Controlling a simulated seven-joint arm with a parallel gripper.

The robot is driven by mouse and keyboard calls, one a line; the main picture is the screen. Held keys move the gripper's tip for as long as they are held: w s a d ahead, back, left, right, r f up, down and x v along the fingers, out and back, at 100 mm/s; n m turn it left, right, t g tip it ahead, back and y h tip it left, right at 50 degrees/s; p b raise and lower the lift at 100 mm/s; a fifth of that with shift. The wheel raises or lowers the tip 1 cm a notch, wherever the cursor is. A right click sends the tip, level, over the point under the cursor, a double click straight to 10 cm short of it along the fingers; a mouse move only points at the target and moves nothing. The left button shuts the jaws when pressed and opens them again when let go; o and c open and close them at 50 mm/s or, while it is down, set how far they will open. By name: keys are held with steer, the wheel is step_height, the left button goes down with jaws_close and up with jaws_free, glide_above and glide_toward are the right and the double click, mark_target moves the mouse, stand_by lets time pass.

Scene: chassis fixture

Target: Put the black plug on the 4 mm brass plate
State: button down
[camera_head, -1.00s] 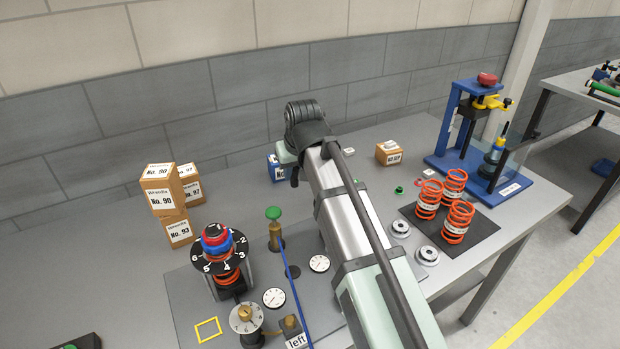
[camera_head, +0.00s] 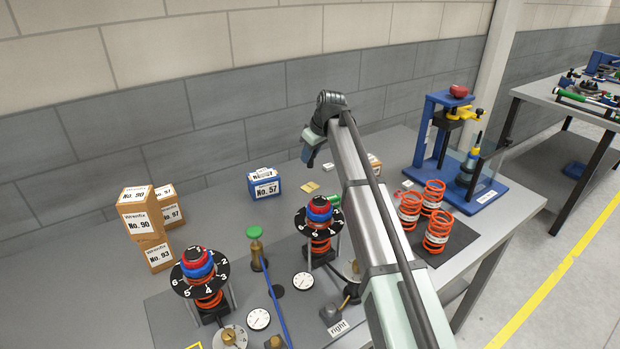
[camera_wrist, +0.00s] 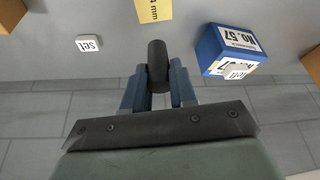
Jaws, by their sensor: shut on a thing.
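The black plug (camera_wrist: 157,62) is between my gripper's blue-grey fingers (camera_wrist: 157,88) in the wrist view, its dark round end pointing past the fingertips. My gripper is shut on it. A yellow brass plate (camera_wrist: 155,9) marked "4 mm" shows beyond the plug, cut by the top edge, apart from it in the picture. In the head view my gripper (camera_head: 309,156) is above the back of the bench, and the plug cannot be made out there. Small yellow plates (camera_head: 308,187) lie on the bench below it; I cannot read their marks.
A blue No. 57 box (camera_head: 265,187) stands left of my gripper, with a "left" tile (camera_wrist: 240,71) by it in the wrist view. A "set" tile (camera_wrist: 88,42) lies opposite. Two spring fixtures with numbered dials (camera_head: 201,272) stand in front. A blue press (camera_head: 455,150) stands right.

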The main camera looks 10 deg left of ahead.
steer(key=shift+f, duration=3.85)
steer(key=shift+f, duration=0.1)
steer(key=c, duration=0.9)
jaws_free()
steer(key=v, duration=1.2)
